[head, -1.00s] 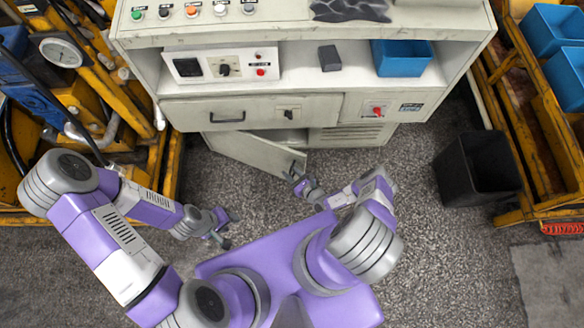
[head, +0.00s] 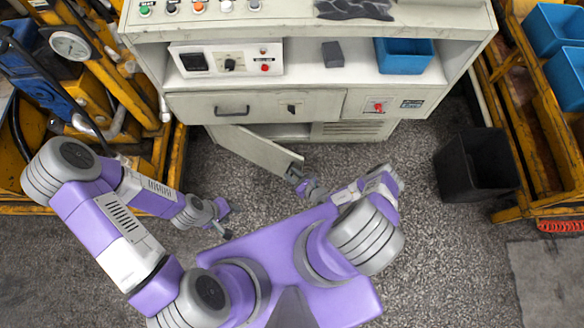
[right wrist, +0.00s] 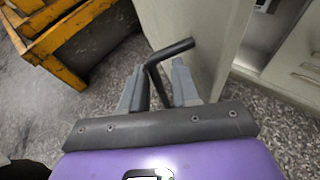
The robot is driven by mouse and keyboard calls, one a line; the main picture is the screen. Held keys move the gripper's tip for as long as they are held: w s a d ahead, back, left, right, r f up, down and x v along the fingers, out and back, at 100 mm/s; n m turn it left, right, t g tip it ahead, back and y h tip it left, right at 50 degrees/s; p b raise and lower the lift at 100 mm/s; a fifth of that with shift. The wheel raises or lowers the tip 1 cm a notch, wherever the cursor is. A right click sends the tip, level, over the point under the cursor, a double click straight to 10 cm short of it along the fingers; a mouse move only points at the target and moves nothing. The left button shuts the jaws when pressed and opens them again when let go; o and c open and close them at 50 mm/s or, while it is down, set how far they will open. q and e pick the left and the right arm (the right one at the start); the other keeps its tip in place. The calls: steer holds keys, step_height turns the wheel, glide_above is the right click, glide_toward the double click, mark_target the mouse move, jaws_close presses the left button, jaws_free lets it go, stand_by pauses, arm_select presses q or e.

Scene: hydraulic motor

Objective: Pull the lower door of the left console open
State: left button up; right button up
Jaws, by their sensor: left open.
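The left console's lower door (head: 252,148) stands part open in the head view. It is hinged at its left end, with its free edge swung out toward me. My right gripper (head: 298,178) is at that free edge. In the right wrist view its fingers (right wrist: 160,88) stand either side of the door's dark bent handle (right wrist: 176,48) and appear closed on it. The pale door panel (right wrist: 190,30) shows just beyond. My left gripper (head: 224,226) is open and empty, low over the floor to the left of the door.
The console (head: 290,105) has a drawer, an upper shelf and a blue bin (head: 403,57). A black bin (head: 476,165) stands on the floor at the right. Yellow racks line both sides. Speckled floor in front of the door is clear.

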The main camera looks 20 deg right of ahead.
steer(key=s+a+p, duration=0.1)
steer(key=s, duration=0.5)
steer(key=shift+a, duration=0.15)
steer(key=shift+s, duration=0.1)
stand_by(0.5)
